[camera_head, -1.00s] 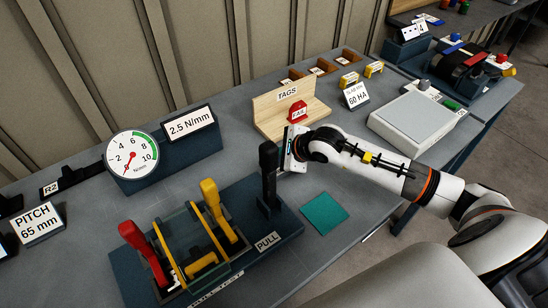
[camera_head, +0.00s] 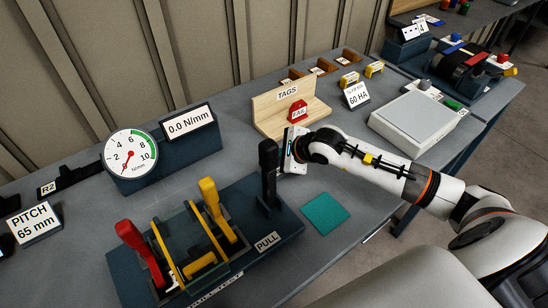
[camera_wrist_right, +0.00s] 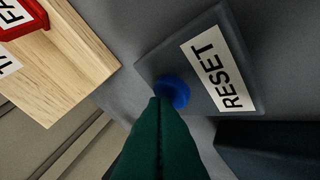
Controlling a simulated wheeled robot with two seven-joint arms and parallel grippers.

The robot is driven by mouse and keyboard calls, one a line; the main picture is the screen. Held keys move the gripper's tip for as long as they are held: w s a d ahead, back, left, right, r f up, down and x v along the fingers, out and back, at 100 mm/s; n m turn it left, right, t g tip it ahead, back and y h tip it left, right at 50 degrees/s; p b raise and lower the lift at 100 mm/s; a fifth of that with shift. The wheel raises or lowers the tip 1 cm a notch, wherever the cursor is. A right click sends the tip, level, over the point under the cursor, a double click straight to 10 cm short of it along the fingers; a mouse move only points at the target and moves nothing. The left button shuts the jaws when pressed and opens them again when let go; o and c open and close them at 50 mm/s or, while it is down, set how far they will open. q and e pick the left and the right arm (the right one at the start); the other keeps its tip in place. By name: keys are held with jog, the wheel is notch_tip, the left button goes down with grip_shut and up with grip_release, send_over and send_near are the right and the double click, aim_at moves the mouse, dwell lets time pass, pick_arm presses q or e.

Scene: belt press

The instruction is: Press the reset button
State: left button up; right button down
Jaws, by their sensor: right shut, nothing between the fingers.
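The blue reset button (camera_wrist_right: 173,91) sits on a dark plate beside the RESET label (camera_wrist_right: 216,76) in the right wrist view. My right gripper (camera_wrist_right: 160,102) is shut and empty, its dark green fingertips at the button's near edge and appearing to touch it. How far the button is pushed in cannot be told. In the head view the button and fingertips are hidden behind the black lever (camera_head: 268,172) and my right wrist. The display (camera_head: 188,124) reads 0.0 N/mm, and the dial gauge (camera_head: 130,154) stands beside it. My left gripper is not in view.
The wooden TAGS stand (camera_head: 290,114) with a red tag (camera_head: 297,111) is just behind my right wrist. The pull tester (camera_head: 200,245) with red and yellow levers is in front. A teal square (camera_head: 325,213) and a grey box (camera_head: 416,121) lie to the right.

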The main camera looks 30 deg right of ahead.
jog(key=shift+r, duration=0.8)
jog(key=shift+r+p, duration=0.1)
jog(key=shift+p, duration=0.25)
jog(key=shift+r+p, duration=1.15)
jog(key=shift+r, duration=1.3)
